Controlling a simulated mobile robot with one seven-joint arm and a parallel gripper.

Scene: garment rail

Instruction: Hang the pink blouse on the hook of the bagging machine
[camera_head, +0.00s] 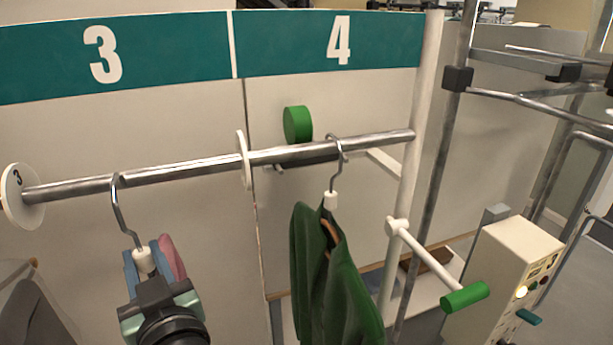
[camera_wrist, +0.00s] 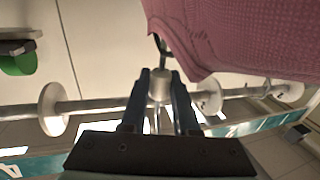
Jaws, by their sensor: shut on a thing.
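The pink blouse (camera_head: 173,259) hangs from a metal hanger on the rail in the section marked 3, mostly hidden behind my gripper in the head view. It fills the upper right of the wrist view (camera_wrist: 245,38). My gripper (camera_head: 145,265) is shut on the white neck of this hanger (camera_head: 144,261), just below its metal hook. The wrist view shows the neck between my two fingertips (camera_wrist: 160,86). The hanger hook's top still meets the rail (camera_head: 75,188). A white control box (camera_head: 515,265) with buttons stands at right; I cannot make out a bagging machine hook for certain.
A green garment (camera_head: 335,285) hangs to the right, under sign 4. A white disc (camera_head: 243,158) divides the rail between the two. A white arm with a green end (camera_head: 463,297) juts from the post (camera_head: 413,140). Metal tube frames stand at far right.

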